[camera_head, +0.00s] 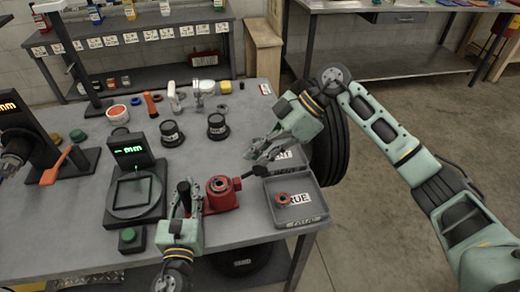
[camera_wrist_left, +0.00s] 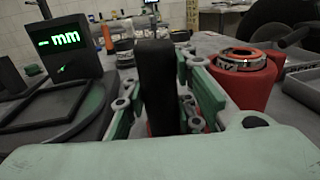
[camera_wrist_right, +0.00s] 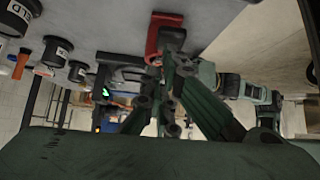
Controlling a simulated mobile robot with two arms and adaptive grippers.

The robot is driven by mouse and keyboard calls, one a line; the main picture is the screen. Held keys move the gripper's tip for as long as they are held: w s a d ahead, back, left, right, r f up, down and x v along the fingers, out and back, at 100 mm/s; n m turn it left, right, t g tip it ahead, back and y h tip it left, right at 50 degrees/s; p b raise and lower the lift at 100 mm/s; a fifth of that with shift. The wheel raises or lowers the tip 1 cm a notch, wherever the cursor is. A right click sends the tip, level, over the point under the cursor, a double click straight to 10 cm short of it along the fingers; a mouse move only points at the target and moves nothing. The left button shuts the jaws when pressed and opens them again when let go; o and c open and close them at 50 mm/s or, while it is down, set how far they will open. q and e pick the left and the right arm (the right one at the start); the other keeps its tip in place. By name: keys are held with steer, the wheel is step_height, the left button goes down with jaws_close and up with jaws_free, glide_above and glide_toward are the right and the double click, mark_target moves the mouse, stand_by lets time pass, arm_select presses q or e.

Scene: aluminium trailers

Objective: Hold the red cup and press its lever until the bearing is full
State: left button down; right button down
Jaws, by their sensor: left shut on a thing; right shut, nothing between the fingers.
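The red cup (camera_head: 221,193) stands on the grey table, with a ring-shaped bearing (camera_wrist_left: 242,59) in its top. A black upright grip (camera_head: 184,188) stands just left of it; their join is hidden. My left gripper (camera_head: 188,203) is shut on this grip, which rises between its fingers in the left wrist view (camera_wrist_left: 155,85). The cup's dark lever (camera_head: 248,174) sticks out to the right. My right gripper (camera_head: 258,152) is shut and empty, just above and behind the lever. Contact with the lever cannot be told. Part of the red cup also shows in the right wrist view (camera_wrist_right: 163,33).
A measuring device with a green display (camera_head: 131,151) stands left. Black pots (camera_head: 217,127) stand behind. A tyre (camera_head: 331,140) is beyond the table's right edge.

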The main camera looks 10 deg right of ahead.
mark_target(255, 168)
steer(key=d+f+y, duration=0.1)
steer(key=y, duration=0.1)
steer(key=d+f+y, duration=0.1)
steer(key=f+y, duration=0.1)
steer(key=shift+w+d+f, duration=0.1)
steer(key=shift+d, duration=0.2)
steer(key=shift+a+r, duration=0.1)
steer(key=shift+r, duration=0.7)
